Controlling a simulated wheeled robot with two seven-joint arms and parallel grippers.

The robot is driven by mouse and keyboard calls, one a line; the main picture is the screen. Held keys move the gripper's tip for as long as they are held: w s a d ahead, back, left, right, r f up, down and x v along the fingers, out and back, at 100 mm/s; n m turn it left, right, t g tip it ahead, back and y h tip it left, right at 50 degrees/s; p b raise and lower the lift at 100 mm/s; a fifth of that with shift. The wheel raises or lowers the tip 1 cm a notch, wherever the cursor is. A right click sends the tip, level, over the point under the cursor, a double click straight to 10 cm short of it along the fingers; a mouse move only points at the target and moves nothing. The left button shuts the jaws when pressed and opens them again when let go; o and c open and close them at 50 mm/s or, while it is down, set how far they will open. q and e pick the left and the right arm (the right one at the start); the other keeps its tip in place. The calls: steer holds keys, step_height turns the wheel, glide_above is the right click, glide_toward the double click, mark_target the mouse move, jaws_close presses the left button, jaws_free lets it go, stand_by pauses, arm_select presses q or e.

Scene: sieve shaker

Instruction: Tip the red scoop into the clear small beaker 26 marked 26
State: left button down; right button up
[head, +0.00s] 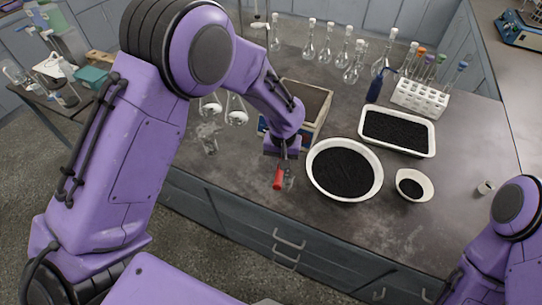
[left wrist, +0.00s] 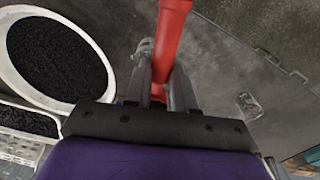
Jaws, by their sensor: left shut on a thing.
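The red scoop (head: 278,178) is in my left gripper (head: 286,158), which is shut on its handle. In the left wrist view the red handle (left wrist: 170,40) runs up between the fingers (left wrist: 162,85) and out of the top edge; the scoop's bowl and any load cannot be made out. A small clear beaker (head: 209,138) stands on the bench left of the gripper in the head view. A clear glass thing, likely the same beaker, shows right of the fingers in the left wrist view (left wrist: 249,105). No number is readable. My right gripper is out of view.
A white bowl of black grains (head: 313,185) stands just right of the scoop.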

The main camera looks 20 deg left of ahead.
arm_select(q)
step_height(320, 180, down, 7)
steer(key=d+t+h+b, duration=0.1)
steer(key=t+h+b, duration=0.4)
steer(key=h+b, duration=1.6)
steer(key=shift+s+b, duration=0.15)
steer(key=shift+b, duration=13.55)
steer(key=shift+d, duration=0.1)
steer(key=y+p, duration=0.1)
steer(key=p, duration=0.3)
steer(key=y+p, duration=0.1)
steer(key=p, duration=0.4)
steer(key=r+y+p, duration=0.1)
steer(key=p, duration=0.3)
steer(key=shift+d+g+y+p, duration=0.3)
steer(key=shift+g, duration=0.1)
